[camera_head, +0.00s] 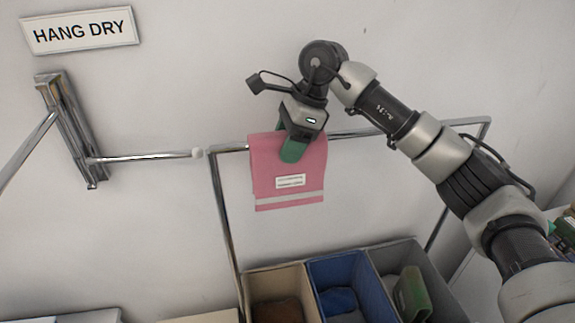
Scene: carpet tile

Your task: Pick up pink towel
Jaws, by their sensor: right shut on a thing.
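The pink towel (262,178) hangs over the chrome rail of a rack in the head view. It has a pale stripe near its lower edge and a small white label. My right gripper (292,152) comes down on the towel's top edge and is shut on it. The green fingertips lie against the front of the towel; the far side of the grip is hidden. My left gripper is not in view.
The chrome rack (221,215) stands above beige, blue and grey bins (345,262) holding items. A wall-mounted chrome bar (140,157) with a pale end knob is at the left. A "HANG DRY" sign (80,30) is on the wall above it.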

